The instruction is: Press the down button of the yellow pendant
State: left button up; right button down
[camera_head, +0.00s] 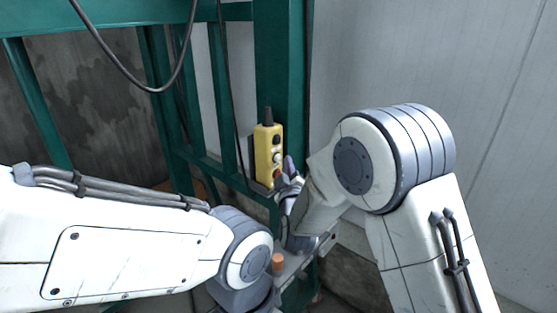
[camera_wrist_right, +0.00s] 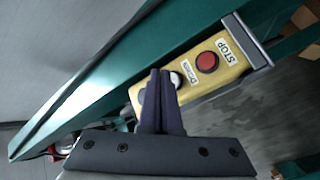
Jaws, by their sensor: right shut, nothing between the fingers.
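The yellow pendant (camera_head: 263,151) hangs upright against a green post in the head view, with a dark button above a pale button and a red one. In the right wrist view the pendant (camera_wrist_right: 238,70) lies slanted, with a red button (camera_wrist_right: 207,62) beside a STOP label. A pale round button (camera_wrist_right: 178,79) by a small label, probably DOWN, is partly hidden behind my fingers. My right gripper (camera_wrist_right: 160,73) is shut and empty, its tips in front of the pendant by the pale button. I cannot tell whether they touch it. My left gripper is not visible; only its arm shows.
A green steel frame (camera_head: 283,62) stands behind and around the pendant. A dark cable (camera_head: 150,88) loops at the upper left. A pale panel wall (camera_head: 400,60) fills the right. A small orange cylinder (camera_head: 278,262) shows low between my arms.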

jog(key=s+d, duration=0.1)
jog(key=d, duration=0.1)
jog(key=s+d+b, duration=0.1)
jog(key=s+d, duration=0.1)
jog(key=shift+b, duration=0.3)
dwell(0.7)
